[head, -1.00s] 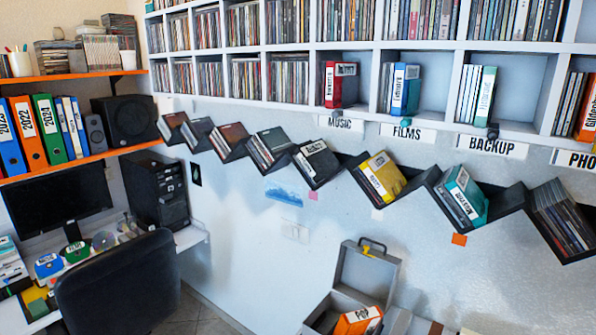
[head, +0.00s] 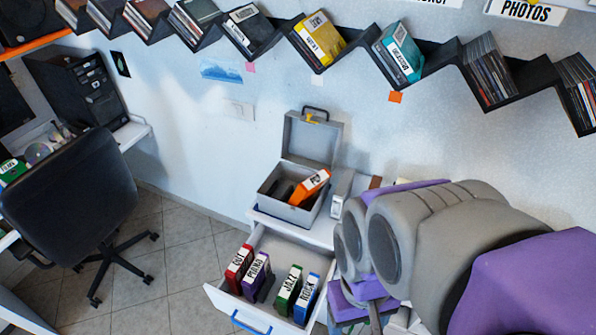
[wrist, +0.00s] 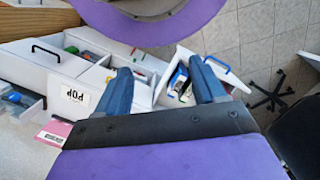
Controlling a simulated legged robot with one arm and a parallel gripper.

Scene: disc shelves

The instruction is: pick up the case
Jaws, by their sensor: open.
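An orange case labelled POP (head: 310,187) leans tilted in the open grey box (head: 293,213). In the white drawer (head: 215,296) below it stand a red case (head: 239,268), a purple PIANO case (head: 257,278), a green JAZZ case (head: 288,289) and a blue ROCK case (head: 306,298). The frames do not single out one case. In the wrist view my gripper (wrist: 164,84) has its two blue fingers wide apart, with nothing between them. The open drawer shows beyond the right finger. In the head view my arm fills the lower right; the fingertips cannot be made out.
A black office chair (head: 68,196) stands on the tiled floor at left. A zigzag black shelf holds several cases, among them a yellow one (head: 319,40) and a teal one (head: 399,52).

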